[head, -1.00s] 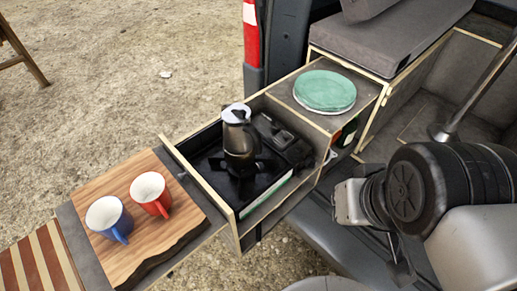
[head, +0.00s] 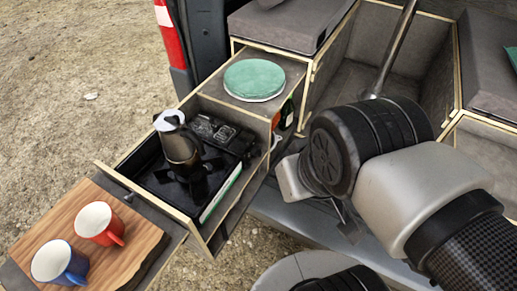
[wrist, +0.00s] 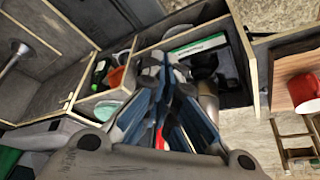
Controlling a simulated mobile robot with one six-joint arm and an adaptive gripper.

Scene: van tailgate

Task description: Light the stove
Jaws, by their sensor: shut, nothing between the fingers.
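The black stove (head: 160,187) sits in the pulled-out drawer (head: 160,125), with a white and green strip along its near side. A metal moka pot (head: 178,140) with a black band stands upright on it. The stove and strip (wrist: 197,46) show partly in the wrist view, where a metal body, likely the pot (wrist: 208,100), is half hidden behind my fingers. My gripper (wrist: 166,64) is shut and empty, in front of the drawer unit in the wrist view. In the head view my arm hides most of the gripper, right of the drawer. No flame is visible.
A red mug (head: 97,222) and a blue mug (head: 58,262) stand on a wooden board (head: 130,240) left of the drawer. Green plates (head: 254,79) lie on the unit behind. Bottles (head: 287,112) stand in a side compartment. A metal pole (head: 392,45) rises behind my arm.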

